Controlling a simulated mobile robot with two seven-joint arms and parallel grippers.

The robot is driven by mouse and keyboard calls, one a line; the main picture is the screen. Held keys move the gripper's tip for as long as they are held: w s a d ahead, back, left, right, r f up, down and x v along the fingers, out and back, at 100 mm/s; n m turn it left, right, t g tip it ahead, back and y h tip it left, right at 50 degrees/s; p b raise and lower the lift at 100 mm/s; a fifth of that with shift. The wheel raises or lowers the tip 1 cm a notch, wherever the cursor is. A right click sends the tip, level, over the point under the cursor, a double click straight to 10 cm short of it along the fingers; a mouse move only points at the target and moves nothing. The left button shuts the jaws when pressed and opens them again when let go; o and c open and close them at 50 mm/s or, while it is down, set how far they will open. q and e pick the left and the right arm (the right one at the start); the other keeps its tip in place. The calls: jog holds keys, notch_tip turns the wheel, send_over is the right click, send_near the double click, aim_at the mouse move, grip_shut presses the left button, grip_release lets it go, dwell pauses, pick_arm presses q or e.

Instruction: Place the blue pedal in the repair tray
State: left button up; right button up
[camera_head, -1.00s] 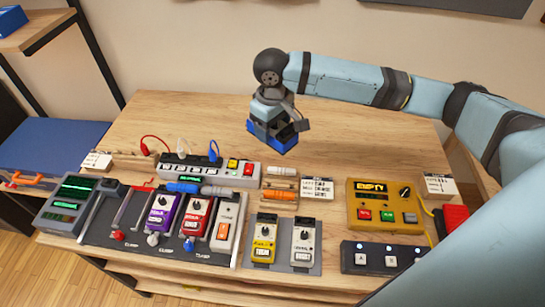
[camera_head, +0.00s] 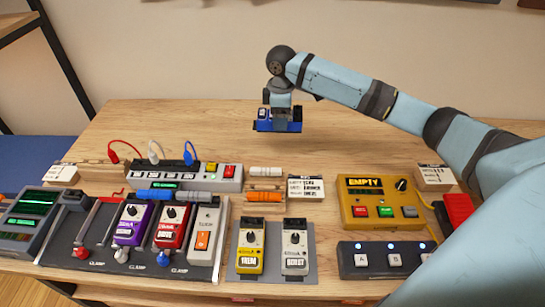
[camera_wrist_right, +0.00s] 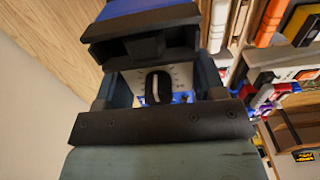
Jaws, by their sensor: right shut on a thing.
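The blue pedal (camera_head: 293,126) is in my right gripper (camera_head: 279,116), over the back middle of the wooden table. The gripper is shut on it and covers much of its top. I cannot tell how far it is above the wood. In the right wrist view a blue part of the pedal (camera_wrist_right: 135,6) shows beyond the dark jaw, and a dial shows between the fingers. No tray is labelled as the repair tray, so I cannot tell which thing it is. A grey mat (camera_head: 272,268) holds a yellow pedal and a white pedal. My left gripper is out of view.
A dark pedalboard (camera_head: 90,247) with purple, red and white pedals lies front left. A power strip (camera_head: 228,184), a yellow tester (camera_head: 350,215) and a footswitch (camera_head: 375,262) stand nearby. A blue surface (camera_head: 30,160) is at the left. The table's back is clear.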

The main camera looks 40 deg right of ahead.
aim_at(279, 161)
notch_tip(279, 161, down, 14)
jog(key=shift+f+b, duration=0.1)
jog(key=shift+b, duration=0.45)
jog(key=shift+f, duration=0.1)
jog(key=o, duration=1.2)
